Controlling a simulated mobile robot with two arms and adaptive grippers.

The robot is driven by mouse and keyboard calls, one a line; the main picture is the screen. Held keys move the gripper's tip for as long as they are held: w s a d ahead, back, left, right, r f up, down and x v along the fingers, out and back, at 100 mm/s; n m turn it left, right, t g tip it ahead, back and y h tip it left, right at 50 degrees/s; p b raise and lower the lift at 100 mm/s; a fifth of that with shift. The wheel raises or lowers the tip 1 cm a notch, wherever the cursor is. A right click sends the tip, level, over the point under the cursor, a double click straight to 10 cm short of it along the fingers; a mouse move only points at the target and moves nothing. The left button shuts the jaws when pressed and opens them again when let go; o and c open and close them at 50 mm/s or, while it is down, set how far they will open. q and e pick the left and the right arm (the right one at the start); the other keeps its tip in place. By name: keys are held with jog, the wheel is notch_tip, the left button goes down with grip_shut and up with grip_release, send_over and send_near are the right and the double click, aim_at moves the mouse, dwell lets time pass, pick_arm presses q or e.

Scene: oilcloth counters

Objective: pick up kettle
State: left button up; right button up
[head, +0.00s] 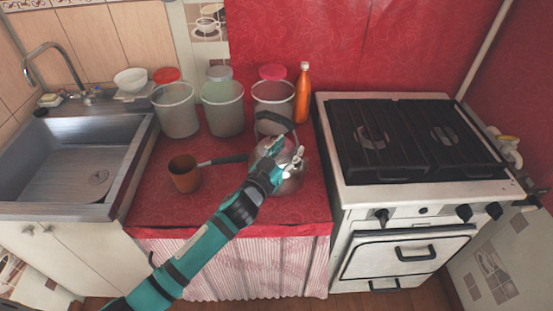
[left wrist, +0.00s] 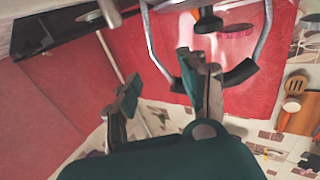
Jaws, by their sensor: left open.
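The silver kettle (head: 291,186) stands on the red-covered counter, left of the stove. Its dark arched handle (head: 275,122) rises above the body. My left gripper (head: 281,156) is over the kettle in the head view and hides part of it. In the left wrist view the gripper (left wrist: 160,78) has its two fingers apart with nothing between them. The kettle's black handle grip (left wrist: 240,75) and metal side bars pass behind the right-hand finger there; I cannot tell whether they touch. My right gripper is not in view.
A brown pot (head: 184,174) with a dark handle stands left of the kettle. Several tall containers (head: 222,112) and an orange bottle (head: 302,92) line the back. The stove (head: 410,190) is at right, the sink (head: 75,165) at left. The counter's front left is clear.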

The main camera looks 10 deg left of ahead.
aim_at(296, 139)
pick_arm(q)
jog(key=x, duration=0.5)
jog(key=shift+f+p, duration=0.15)
jog(key=shift+p, duration=0.2)
jog(key=shift+a, duration=0.1)
grip_shut()
jog(key=shift+r, duration=0.2)
